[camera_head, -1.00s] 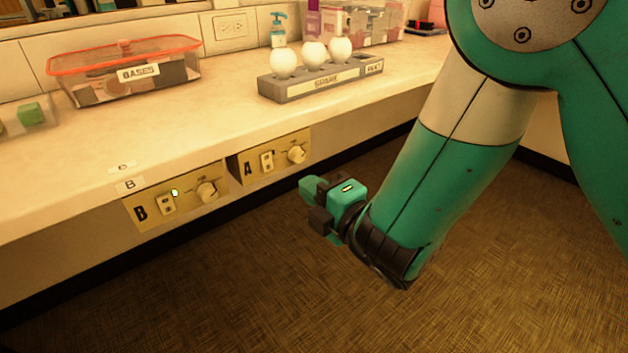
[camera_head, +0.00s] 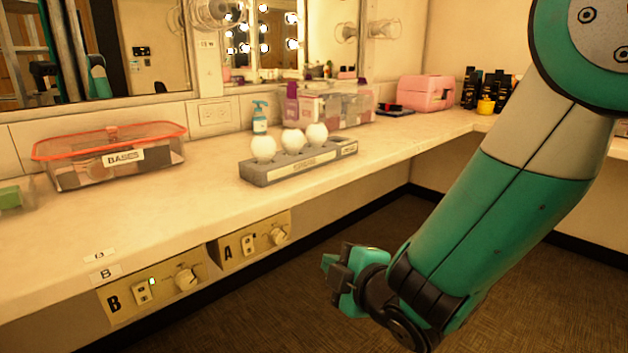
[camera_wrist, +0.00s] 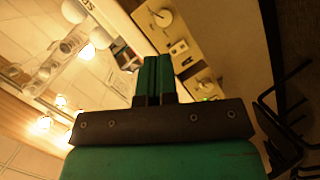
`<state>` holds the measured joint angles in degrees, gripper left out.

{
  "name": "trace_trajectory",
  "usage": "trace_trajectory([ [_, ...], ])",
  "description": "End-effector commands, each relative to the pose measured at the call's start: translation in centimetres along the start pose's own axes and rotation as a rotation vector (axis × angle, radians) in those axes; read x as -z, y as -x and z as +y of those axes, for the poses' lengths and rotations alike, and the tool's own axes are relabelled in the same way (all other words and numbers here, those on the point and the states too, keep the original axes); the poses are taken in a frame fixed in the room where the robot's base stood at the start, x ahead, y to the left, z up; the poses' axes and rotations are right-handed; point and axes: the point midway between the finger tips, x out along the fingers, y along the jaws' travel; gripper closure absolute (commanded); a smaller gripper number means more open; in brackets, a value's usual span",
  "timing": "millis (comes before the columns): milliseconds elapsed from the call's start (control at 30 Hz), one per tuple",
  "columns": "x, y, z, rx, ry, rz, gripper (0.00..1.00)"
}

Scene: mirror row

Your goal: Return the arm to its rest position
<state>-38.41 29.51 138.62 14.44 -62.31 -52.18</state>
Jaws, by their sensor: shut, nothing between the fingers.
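My gripper (camera_head: 338,270) is teal and black, at the end of my teal arm in the head view. It hangs over the open floor in front of the counter, to the right of control panel A, and touches nothing. In the wrist view its fingers (camera_wrist: 155,75) are together with nothing between them. The arm is bent, with the forearm sloping down to the left.
The counter (camera_head: 170,215) holds a bin labelled BASES (camera_head: 75,170), a grey rack (camera_head: 300,165) with three white bulbs and a soap bottle (camera_head: 260,118). Panels B (camera_head: 150,285) and A (camera_head: 250,245) sit on its front. The floor (camera_head: 400,215) below is clear.

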Motion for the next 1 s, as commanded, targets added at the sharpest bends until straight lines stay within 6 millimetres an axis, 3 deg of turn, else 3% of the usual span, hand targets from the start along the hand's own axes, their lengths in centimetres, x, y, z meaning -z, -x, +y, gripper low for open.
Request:
trace_trajectory([
  [33,-0.9,0.9,1.1,0.047,-0.127,-0.061,1.00],
  [167,-2.4,4.2,1.4,0.228,-0.469,-0.221,1.00],
  [400,-1.1,13.4,0.7,0.568,-0.943,-0.474,1.00],
  [767,1.7,26.1,-0.2,0.895,-1.171,-0.789,1.00],
  [1000,4.4,28.1,5.7,0.911,-1.170,-0.806,1.00],
])
